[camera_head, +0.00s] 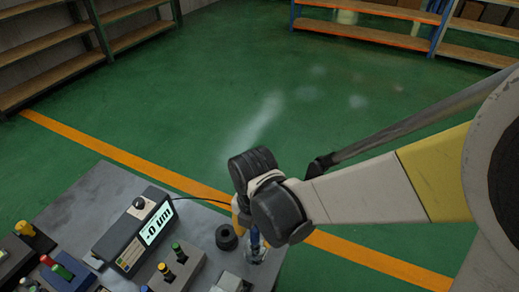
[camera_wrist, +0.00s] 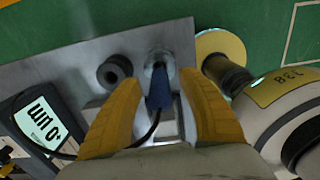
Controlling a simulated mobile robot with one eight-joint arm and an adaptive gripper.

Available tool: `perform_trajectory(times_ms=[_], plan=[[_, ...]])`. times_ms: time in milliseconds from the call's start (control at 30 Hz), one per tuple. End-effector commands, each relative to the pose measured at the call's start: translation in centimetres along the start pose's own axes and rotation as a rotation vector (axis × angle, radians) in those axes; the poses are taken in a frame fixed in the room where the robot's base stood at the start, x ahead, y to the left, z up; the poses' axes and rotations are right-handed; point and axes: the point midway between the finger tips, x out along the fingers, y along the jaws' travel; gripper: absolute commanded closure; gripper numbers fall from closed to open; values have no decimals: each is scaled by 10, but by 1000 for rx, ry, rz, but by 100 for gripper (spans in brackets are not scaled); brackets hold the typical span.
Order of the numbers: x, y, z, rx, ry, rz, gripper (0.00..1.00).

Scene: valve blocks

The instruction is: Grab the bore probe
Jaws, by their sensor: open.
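The bore probe (camera_wrist: 158,92) has a blue handle and stands near the table edge, with a dark cable running from it. In the wrist view it lies between the two yellow fingers of my gripper (camera_wrist: 160,82), with gaps on both sides. My gripper is open and empty. The probe's lower end sits at a pale round piece; whether it is inside it I cannot tell.
A display unit (camera_head: 144,234) reading about "-0 um" stands left on the grey table (camera_head: 92,192). A black ring (camera_head: 226,237) is close left of the probe. Blocks with coloured plugs (camera_head: 173,268) line the front. Green floor lies beyond the table.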

Motion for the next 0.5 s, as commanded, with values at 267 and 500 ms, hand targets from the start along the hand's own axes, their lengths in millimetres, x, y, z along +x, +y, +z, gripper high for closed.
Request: perform_trajectory(times_ms=[267,500], plan=[[12,0,0,0,0,0,52],[11,0,0,1,0,0,100]])
